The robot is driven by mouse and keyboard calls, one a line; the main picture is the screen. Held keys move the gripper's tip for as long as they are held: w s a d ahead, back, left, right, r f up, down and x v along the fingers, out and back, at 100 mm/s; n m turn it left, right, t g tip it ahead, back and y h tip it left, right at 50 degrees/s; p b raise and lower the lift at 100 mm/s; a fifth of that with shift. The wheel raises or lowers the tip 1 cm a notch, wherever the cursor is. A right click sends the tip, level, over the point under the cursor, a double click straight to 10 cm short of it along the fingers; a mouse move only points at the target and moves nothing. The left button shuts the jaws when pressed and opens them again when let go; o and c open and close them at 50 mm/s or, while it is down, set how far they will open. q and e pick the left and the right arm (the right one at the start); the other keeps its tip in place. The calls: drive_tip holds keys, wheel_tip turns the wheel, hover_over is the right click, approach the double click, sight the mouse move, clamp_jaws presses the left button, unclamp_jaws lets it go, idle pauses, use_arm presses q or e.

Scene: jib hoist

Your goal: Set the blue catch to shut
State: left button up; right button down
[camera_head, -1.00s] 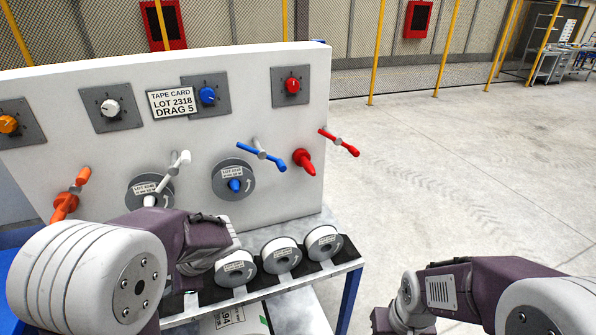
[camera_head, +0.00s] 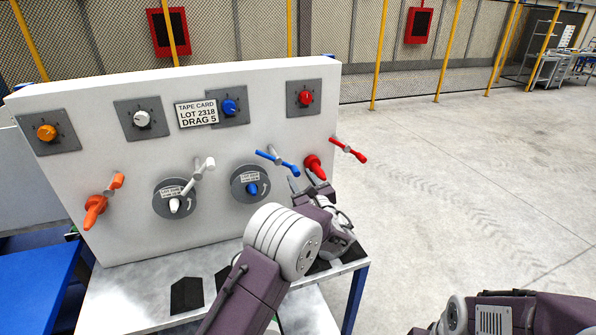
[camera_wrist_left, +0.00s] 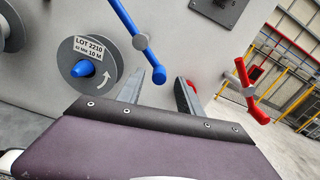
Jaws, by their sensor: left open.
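The red catch (camera_head: 348,150) and red knob (camera_head: 315,166) are close right of my left gripper. The white catch (camera_head: 204,167) and orange catch (camera_head: 117,181) are further left. Blue (camera_head: 229,107) and red (camera_head: 306,97) dials sit above. Open floor lies right of the panel.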

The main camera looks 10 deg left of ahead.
sight(297, 174)
use_arm(q)
drive_tip(key=shift+x, duration=1.6)
drive_tip(key=shift+s, duration=0.15)
clamp_jaws()
drive_tip(key=shift+f, duration=0.1)
